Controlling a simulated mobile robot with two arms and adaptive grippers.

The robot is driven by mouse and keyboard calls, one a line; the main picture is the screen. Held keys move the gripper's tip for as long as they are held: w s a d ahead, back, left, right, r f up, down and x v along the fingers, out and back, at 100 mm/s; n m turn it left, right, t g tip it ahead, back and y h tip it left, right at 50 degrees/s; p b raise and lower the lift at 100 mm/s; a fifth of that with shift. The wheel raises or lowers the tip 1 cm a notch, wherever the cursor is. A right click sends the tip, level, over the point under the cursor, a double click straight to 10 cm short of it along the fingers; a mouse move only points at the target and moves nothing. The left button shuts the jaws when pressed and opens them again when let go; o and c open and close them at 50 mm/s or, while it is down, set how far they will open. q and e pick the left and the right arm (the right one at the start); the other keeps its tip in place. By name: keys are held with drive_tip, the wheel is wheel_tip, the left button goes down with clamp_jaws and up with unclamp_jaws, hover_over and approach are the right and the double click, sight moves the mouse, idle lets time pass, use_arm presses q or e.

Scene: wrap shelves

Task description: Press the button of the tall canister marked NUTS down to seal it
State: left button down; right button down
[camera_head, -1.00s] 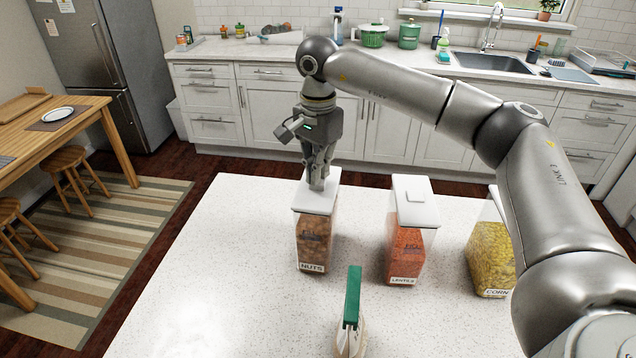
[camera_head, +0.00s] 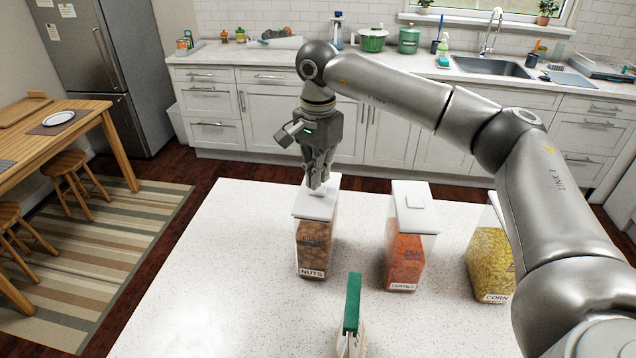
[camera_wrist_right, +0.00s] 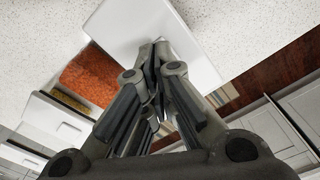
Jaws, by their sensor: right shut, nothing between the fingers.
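The tall canister marked NUTS (camera_head: 314,245) stands upright on the white speckled counter, with brown contents and a white lid (camera_head: 314,206). My right gripper (camera_head: 317,186) is shut and empty, pointing down at the middle of that lid. Its fingertips hide the button, and I cannot tell whether they touch it or how far down it is. In the right wrist view the shut fingers (camera_wrist_right: 155,50) lie over the white lid (camera_wrist_right: 120,28). My left gripper is not in view.
A LENTILS canister (camera_head: 405,255) and a CORN canister (camera_head: 490,262) stand to the right on the counter (camera_head: 200,290). A bag with a green clip (camera_head: 352,302) stands in front. The counter's left side is clear. My right arm passes above the canisters on the right.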

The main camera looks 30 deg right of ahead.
drive_tip(key=shift+r+p, duration=1.6)
drive_tip(key=shift+r, duration=1.1)
drive_tip(key=shift+f, duration=0.1)
